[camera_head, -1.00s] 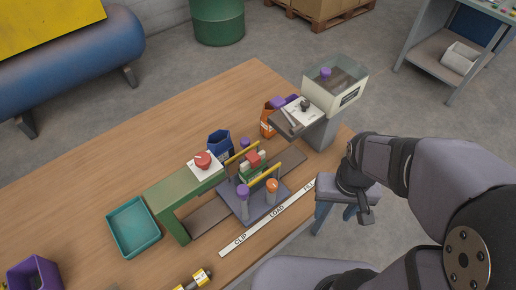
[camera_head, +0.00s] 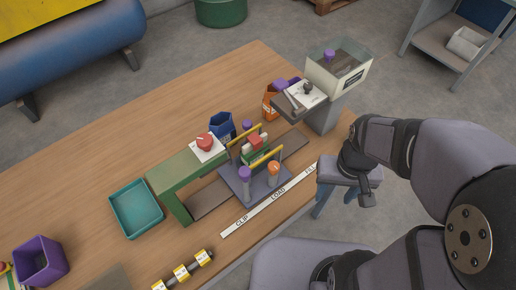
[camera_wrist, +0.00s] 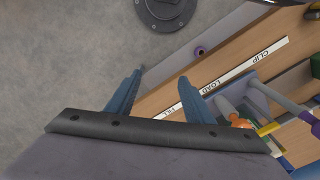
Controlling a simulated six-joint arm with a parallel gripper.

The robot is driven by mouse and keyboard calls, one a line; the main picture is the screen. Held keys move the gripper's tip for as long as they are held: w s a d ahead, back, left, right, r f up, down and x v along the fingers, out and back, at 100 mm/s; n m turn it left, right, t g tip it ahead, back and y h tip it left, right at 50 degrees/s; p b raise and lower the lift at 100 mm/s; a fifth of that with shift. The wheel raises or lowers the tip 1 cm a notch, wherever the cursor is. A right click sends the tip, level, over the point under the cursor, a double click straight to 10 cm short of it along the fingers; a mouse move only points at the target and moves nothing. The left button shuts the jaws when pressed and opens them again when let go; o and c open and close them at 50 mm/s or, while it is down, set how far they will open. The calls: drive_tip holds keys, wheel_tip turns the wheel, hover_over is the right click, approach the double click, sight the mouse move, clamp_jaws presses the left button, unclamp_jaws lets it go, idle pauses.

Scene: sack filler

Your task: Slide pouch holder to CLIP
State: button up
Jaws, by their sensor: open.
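The pouch holder (camera_head: 258,186) is a grey sliding plate with yellow bars and upright posts topped purple (camera_head: 245,173) and orange (camera_head: 274,168). A red, white and green item (camera_head: 255,150) sits between its bars. It stands beside LOAD on the white label strip (camera_head: 268,200), which reads CLIP, LOAD, FILL from left to right. The green clip frame (camera_head: 167,190) spans the track at the left. My gripper (camera_head: 335,208) is open and empty, off the table edge near FILL. In the wrist view, its blue fingers (camera_wrist: 160,76) are apart; the holder (camera_wrist: 258,98) is partly visible at right.
The hopper (camera_head: 338,72) stands at the track's right end. Blue (camera_head: 221,126) and orange (camera_head: 270,105) containers stand behind the track. A teal tray (camera_head: 136,209) lies left of the clip frame. A yellow-banded rod (camera_head: 182,271) lies near the front edge. The track (camera_head: 208,200) under the frame looks clear.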

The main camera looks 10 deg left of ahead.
drive_tip(key=shift+c, duration=0.7)
wheel_tip(320, 180, up, 16)
drive_tip(key=n+p, duration=0.3)
drive_tip(key=n, duration=0.8)
hover_over(244, 171)
drive_tip(key=shift+f+p, duration=0.95)
drive_tip(key=shift+f, duration=2.8)
drive_tip(key=shift+c, duration=0.7)
clamp_jaws()
